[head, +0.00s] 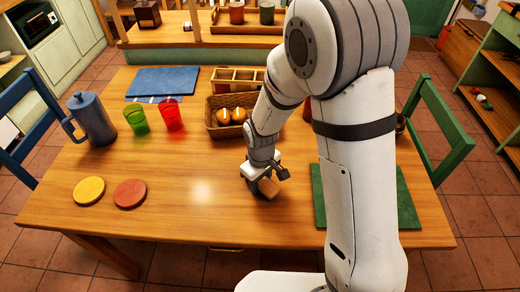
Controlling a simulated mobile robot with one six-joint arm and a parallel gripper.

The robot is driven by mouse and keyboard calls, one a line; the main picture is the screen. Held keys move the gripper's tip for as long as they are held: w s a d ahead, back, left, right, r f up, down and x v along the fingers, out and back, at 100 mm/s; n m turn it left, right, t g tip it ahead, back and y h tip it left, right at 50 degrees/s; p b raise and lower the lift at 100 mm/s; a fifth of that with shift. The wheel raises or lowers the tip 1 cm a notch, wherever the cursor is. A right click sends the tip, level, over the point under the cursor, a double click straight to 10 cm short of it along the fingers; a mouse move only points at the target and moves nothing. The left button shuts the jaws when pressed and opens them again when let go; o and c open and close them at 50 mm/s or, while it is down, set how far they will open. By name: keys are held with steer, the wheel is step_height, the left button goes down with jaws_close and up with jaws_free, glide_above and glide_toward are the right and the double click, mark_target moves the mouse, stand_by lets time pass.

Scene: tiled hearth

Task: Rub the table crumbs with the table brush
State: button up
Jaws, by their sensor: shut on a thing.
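My gripper (265,180) is low over the middle of the wooden table (180,165). It is shut on a small tan-brown block, which looks like the table brush (270,189). The brush is at or just above the tabletop; I cannot tell whether it touches. Its bristles cannot be made out, and the jaws hide part of it. I cannot make out any crumbs on the table. The area right behind my arm is hidden.
A wicker basket (216,131) with orange-brown items stands just behind the gripper. A green mat (408,212) lies to the right. A yellow disc (89,190), red disc (130,193), blue jug (92,120), green cup (136,120) and red cup (170,115) stand left. The front middle is clear.

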step_height(320, 180, up, 4)
steer(key=shift+r+p, duration=0.1)
steer(key=shift+p, duration=0.7)
steer(key=shift+r+p, duration=1.45)
steer(key=shift+r, duration=0.65)
steer(key=shift+a, duration=0.1)
steer(key=shift+f, duration=0.1)
